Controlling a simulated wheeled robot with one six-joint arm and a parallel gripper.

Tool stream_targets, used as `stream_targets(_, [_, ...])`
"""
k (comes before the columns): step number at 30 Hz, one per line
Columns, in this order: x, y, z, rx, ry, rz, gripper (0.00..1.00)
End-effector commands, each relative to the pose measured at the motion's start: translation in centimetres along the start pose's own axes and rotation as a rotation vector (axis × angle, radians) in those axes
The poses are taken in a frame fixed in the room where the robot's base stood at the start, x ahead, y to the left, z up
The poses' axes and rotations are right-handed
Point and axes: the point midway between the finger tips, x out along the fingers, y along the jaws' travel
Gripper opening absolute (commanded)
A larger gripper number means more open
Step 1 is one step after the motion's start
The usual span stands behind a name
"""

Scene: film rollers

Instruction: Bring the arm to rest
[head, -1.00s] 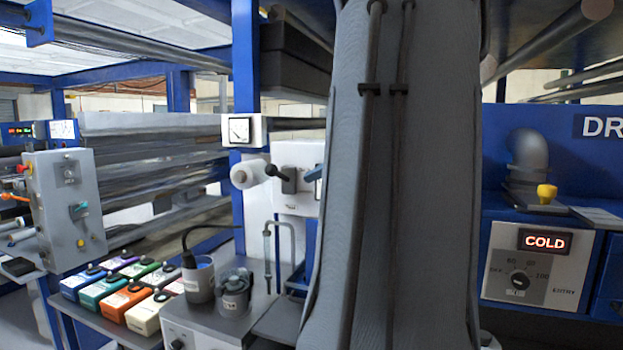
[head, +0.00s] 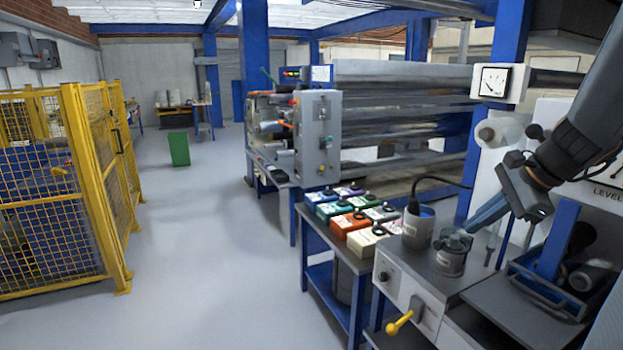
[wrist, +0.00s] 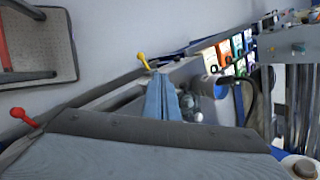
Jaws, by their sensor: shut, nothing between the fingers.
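My gripper (head: 472,228) shows at the right of the head view, its blue fingers together and empty. It points down and to the left above the bench top (head: 440,277), close to a grey lidded pot (head: 452,256); I cannot tell whether it touches the pot. My dark arm comes in from the right edge. In the wrist view the blue fingers of my gripper (wrist: 159,78) lie side by side near the picture's middle, with nothing held between them.
A grey beaker (head: 417,228) and several coloured boxes (head: 352,214) stand left of the pot. A yellow-handled valve (head: 402,322) sticks out from the bench front. A yellow mesh fence (head: 55,185) stands at the left. The floor (head: 215,260) between is clear.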

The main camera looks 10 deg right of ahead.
Motion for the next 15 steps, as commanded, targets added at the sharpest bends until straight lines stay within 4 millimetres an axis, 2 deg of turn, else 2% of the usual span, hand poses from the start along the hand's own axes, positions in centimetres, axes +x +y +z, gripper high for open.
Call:
stream_targets(1, [2.0, 1.7, 2.1, -0.111, 0.006, 0.063, 0.0])
stream_targets(6, [6.9, 7.7, 7.1, -0.517, 0.03, 0.249, 0.0])
stream_targets(12, [10.5, 14.5, 11.7, -1.043, 0.019, 0.423, 0.0])
stream_targets(15, [11.5, 17.3, 13.4, -1.293, 0.001, 0.483, 0.0])
